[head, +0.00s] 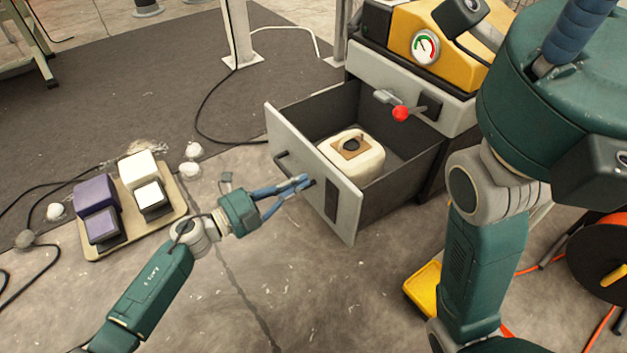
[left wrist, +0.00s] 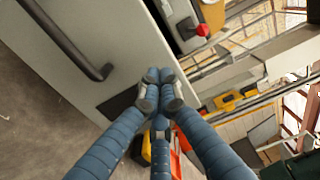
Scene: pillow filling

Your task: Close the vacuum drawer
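The vacuum drawer (head: 340,205) is pulled out of the machine; its light grey front panel faces my left arm. A cream block-shaped thing (head: 361,163) with a brown patch and dark round centre lies inside. A dark bar handle (head: 290,165) runs across the front, and it also shows at the upper left of the left wrist view (left wrist: 68,42). My left gripper (head: 302,182) is at the front panel, beside the handle's right end. Its blue fingers meet at the tips (left wrist: 158,95), with nothing visible between them. I cannot tell whether they touch the panel. My right gripper is not visible.
The yellow machine with a gauge (head: 425,47) stands above the drawer. A red-knobbed lever (head: 401,113) sits over the drawer's opening. A tray (head: 180,212) with purple and white blocks lies on the floor at left. Black cables cross the floor. An orange reel (head: 606,262) stands at right.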

